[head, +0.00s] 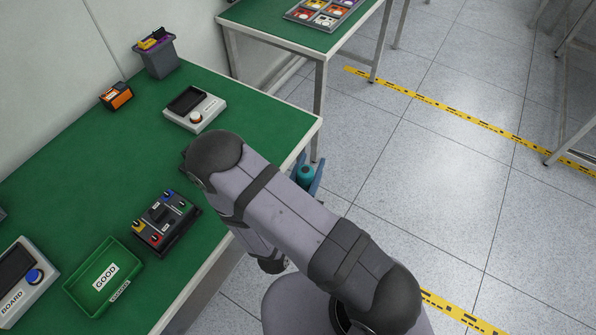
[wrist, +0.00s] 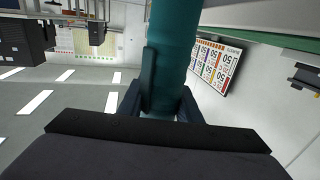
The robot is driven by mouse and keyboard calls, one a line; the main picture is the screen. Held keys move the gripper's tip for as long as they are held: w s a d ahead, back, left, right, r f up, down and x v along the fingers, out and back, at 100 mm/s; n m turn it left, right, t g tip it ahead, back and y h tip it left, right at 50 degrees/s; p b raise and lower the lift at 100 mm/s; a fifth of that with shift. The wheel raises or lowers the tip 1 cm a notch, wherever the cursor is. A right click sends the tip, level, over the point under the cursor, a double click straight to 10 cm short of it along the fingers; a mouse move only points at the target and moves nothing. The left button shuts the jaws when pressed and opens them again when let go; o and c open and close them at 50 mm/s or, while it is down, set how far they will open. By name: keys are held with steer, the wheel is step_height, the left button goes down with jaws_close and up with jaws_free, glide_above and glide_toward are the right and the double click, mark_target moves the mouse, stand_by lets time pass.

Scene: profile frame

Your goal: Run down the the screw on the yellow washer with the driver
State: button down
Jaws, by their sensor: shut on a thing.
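My gripper (head: 309,182) is mostly hidden behind my arm in the head view, off the table's right edge. Its blue fingers are shut on a teal driver (head: 306,172). In the wrist view the teal driver (wrist: 174,45) runs up between the fingers; its tip is out of view. The black fixture (head: 165,225) lies on the green table, well left of my gripper. It has blue, green, red and yellow spots near its corners. The yellow washer (head: 138,227) is at its left corner; its screw is too small to make out.
A green GOOD tray (head: 75,281) and a board device with a blue knob (head: 35,276) are at lower left.

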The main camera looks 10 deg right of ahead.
step_height(320, 180, up, 7)
steer(key=w+a+p, duration=0.2)
steer(key=w+p, duration=0.1)
steer(key=w+a+r+n+t+y+p, duration=0.1)
steer(key=w+a+r+n+y+p, duration=0.15)
steer(key=a, duration=0.65)
steer(key=w+a+r+n+t+y+p, duration=0.1)
steer(key=a+r+n+y, duration=0.15)
steer(key=a, duration=0.55)
steer(key=s+a+r+n+y+p, duration=0.1)
steer(key=a+y, duration=0.3)
steer(key=a, duration=0.5)
steer(key=s+a+r+n+g+y+p, duration=0.1)
steer(key=s+a+r+n+y+p, duration=0.1)
steer(key=a, duration=0.7)
steer(key=s+a+r+n+y+p, duration=0.1)
steer(key=s+a+r+n+y, duration=0.3)
steer(key=a+y, duration=0.3)
steer(key=s+a, duration=0.1)
steer(key=a, duration=0.2)
steer(key=shift+r, duration=0.4)
steer(key=shift+f+b, duration=2.7)
steer(key=shift+f, duration=0.05)
steer(key=shift+s+f+b, duration=0.1)
steer(key=shift+f+b, duration=0.8)
steer(key=shift+b, duration=0.15)
